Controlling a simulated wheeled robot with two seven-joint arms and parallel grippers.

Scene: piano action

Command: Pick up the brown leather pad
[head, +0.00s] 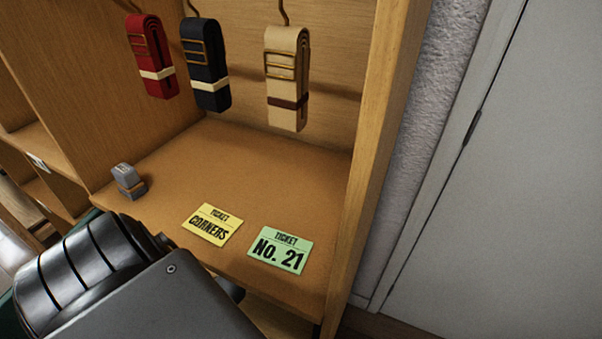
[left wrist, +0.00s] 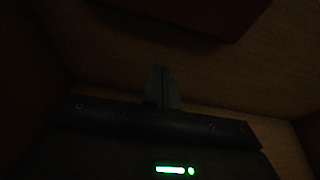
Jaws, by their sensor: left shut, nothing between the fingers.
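I cannot make out a brown leather pad for certain in either view. In the dark left wrist view, a dark reddish-brown flat thing (left wrist: 210,12) shows at the top edge; I cannot tell if it is the pad. My left gripper (left wrist: 162,72) is shut and empty there, with its fingertips apart from that thing in the picture. In the head view my left arm covers the lower left, and its fingertips are hidden. My right gripper is in neither view.
A wooden cubby has a tan shelf (head: 275,170) holding a small grey block (head: 128,181), a yellow ticket (head: 212,225) and a green ticket (head: 280,250). Red (head: 151,58), navy (head: 205,65) and beige (head: 287,78) straps hang above. A wooden post (head: 372,160) bounds it at right.

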